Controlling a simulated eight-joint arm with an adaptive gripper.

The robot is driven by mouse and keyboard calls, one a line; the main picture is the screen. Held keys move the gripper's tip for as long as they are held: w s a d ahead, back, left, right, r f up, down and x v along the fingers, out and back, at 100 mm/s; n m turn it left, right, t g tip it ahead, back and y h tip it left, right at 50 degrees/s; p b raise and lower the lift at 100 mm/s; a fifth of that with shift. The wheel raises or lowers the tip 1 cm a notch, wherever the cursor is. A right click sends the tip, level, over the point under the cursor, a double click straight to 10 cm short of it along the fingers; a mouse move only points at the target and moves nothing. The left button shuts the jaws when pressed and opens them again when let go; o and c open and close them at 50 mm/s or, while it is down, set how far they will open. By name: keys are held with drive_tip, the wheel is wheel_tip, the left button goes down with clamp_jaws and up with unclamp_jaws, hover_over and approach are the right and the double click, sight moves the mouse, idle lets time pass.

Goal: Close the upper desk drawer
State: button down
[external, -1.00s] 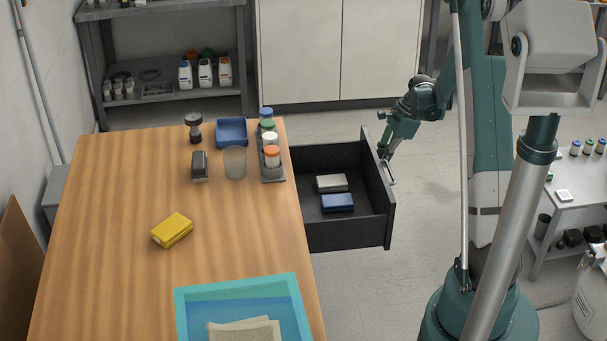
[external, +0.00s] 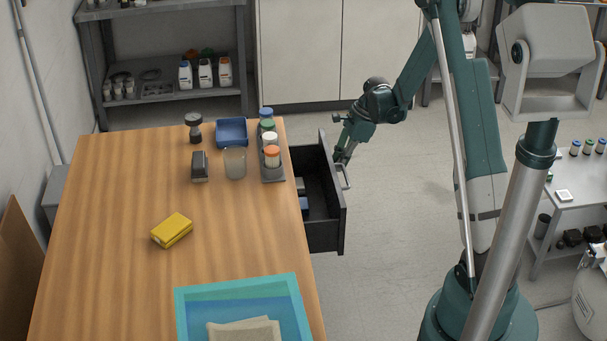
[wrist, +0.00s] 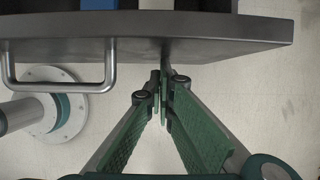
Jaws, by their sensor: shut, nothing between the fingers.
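The upper desk drawer (external: 324,235) is dark grey and stands partly open from the right side of the wooden desk (external: 120,200). A blue item (external: 305,203) shows inside it, partly hidden under the desk edge. The drawer front carries a metal bar handle (external: 345,177), which also shows in the wrist view (wrist: 60,85). My gripper (external: 341,158) is at the drawer front, near its far end. In the wrist view my gripper (wrist: 163,88) is shut and empty, its fingertips at the drawer front (wrist: 190,48), to the right of the handle; contact is hard to confirm.
On the desk are a yellow sponge (external: 172,230), a teal tray (external: 180,305) with cloths, a cup (external: 235,162) and a bottle rack (external: 272,172). A side table (external: 575,205) stands at the right. The floor right of the drawer is clear.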

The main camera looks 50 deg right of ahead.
drive_tip(key=w+a, duration=1)
drive_tip(key=a, duration=0.1)
drive_tip(key=shift+w, duration=0.4)
drive_tip(key=shift+w+r, duration=0.1)
drive_tip(key=shift+s+d, duration=0.25)
drive_tip(key=shift+s, duration=0.05)
drive_tip(key=s+d, duration=0.3)
drive_tip(key=shift+r+b, duration=0.3)
drive_tip(key=p+v, duration=0.2)
drive_tip(key=v, duration=0.7)
drive_tip(key=shift+r, duration=0.15)
